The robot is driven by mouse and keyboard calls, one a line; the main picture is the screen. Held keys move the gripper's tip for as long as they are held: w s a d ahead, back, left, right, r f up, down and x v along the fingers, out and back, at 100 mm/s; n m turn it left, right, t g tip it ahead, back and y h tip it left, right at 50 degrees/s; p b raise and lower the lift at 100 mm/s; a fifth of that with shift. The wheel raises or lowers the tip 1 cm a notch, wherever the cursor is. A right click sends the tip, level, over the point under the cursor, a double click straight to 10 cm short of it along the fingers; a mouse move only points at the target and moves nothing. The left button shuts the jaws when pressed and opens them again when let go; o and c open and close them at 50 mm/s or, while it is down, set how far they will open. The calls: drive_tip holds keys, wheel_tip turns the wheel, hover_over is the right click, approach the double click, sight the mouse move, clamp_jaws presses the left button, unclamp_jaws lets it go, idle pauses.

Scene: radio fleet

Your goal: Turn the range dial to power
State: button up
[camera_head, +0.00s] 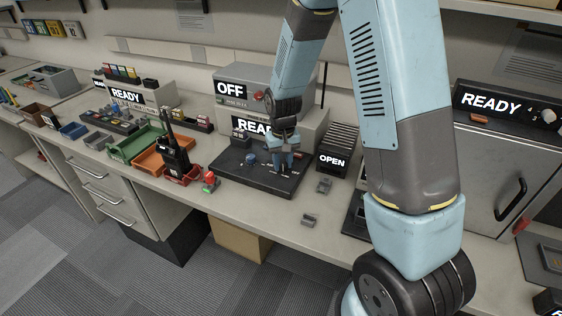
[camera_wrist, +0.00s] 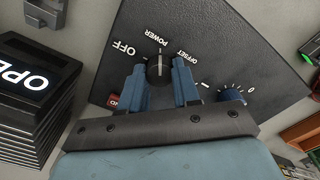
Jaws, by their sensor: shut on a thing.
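The range dial (camera_wrist: 159,68) is a dark round knob on a black panel (camera_wrist: 225,35). Labels OFF, POWER and OFFSET are printed around it. Its pale pointer line points up in the wrist view, toward the POWER label. My gripper (camera_wrist: 162,75) is shut on the dial, one blue finger on each side. In the head view my gripper (camera_head: 283,166) reaches down onto the right part of the black panel (camera_head: 232,171); there the fingers hide most of the dial.
A blue knob (camera_wrist: 231,97) with white tick marks is close beside my fingers. A ribbed box reading OPEN (camera_head: 333,160) stands right of the panel. A black radio (camera_head: 173,148) stands upright to the left. A grey instrument reading OFF (camera_head: 232,90) stands behind.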

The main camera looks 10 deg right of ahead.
sight(283, 163)
drive_tip(key=shift+w+r, duration=0.1)
drive_tip(key=shift+w, duration=0.1)
drive_tip(key=o, duration=1.1)
drive_tip(key=shift+s, duration=0.1)
drive_tip(key=shift+c, duration=0.2)
wheel_tip(283, 163, up, 14)
drive_tip(key=shift+f, duration=0.25)
